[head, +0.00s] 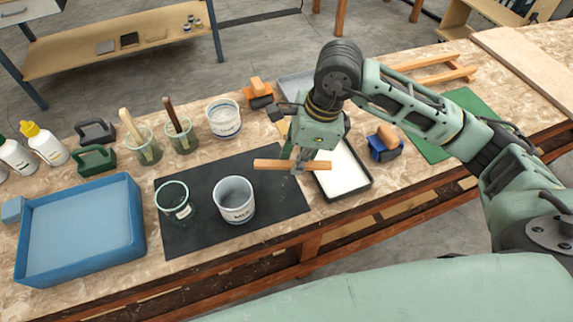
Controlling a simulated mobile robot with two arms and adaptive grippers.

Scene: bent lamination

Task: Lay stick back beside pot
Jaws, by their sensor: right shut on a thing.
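The stick (270,164), a short light-brown wooden bar, shows in the head view above the right part of the black mat (180,240). My right gripper (300,168) is shut on it near its middle, with the stick lying level across the picture. A white labelled pot (236,203) stands upright on the mat, below and left of the stick. The stick and pot appear apart. How high the stick is above the mat is hard to tell. My left gripper is out of view.
A clear greenish cup (175,205) stands left of the pot. A black-rimmed white tray (345,175) lies right of the mat. Behind are brush cups (142,150) and a white tub (224,120). A blue tray (80,235) sits left. The mat is bare right of the pot.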

